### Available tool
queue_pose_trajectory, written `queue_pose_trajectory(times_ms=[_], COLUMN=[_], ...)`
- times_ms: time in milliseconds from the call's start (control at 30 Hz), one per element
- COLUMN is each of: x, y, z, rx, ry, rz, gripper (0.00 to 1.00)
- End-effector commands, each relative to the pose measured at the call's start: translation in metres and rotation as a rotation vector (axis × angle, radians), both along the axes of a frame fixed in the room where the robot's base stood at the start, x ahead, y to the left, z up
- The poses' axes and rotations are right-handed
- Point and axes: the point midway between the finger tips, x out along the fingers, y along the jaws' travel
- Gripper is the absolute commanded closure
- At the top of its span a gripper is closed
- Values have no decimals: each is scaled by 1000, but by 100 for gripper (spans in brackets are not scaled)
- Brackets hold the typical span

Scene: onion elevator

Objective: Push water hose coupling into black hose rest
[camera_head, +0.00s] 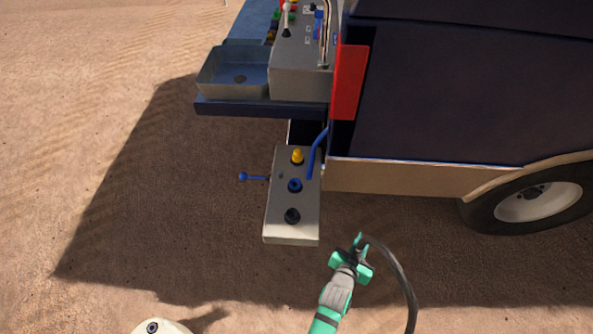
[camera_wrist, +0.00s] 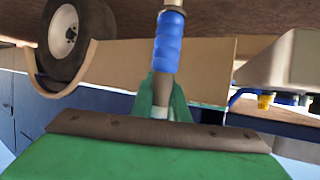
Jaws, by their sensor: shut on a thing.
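My gripper (camera_head: 356,250) is to the lower right of the grey fittings box, apart from it. In the wrist view its green fingers (camera_wrist: 162,100) are shut on the water hose coupling (camera_wrist: 168,42), which has a blue ribbed sleeve and a pale end. A black hose (camera_head: 402,275) arcs down to the right from the gripper in the head view. The black hose rest (camera_head: 292,216) appears to be the round black fitting at the near end of the box top. The coupling itself is mostly hidden by the gripper in the head view.
The grey box (camera_head: 280,239) also carries a blue fitting (camera_head: 295,185), a yellow fitting (camera_head: 297,157) and a blue-knobbed lever (camera_head: 243,176). A dark vehicle body (camera_head: 450,90) and wheel (camera_head: 535,202) stand to the right. A metal basin (camera_head: 232,85) is behind. Sandy ground left of the box is clear.

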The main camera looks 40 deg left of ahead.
Motion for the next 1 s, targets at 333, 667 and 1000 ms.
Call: queue_pose_trajectory(times_ms=[333,667,1000], x=[17,-14,-27], y=[146,246,265], z=[110,197,213], rx=[17,-4,-17], ry=[-8,-10,-7], rz=[217,412,460], gripper=[100,100,100])
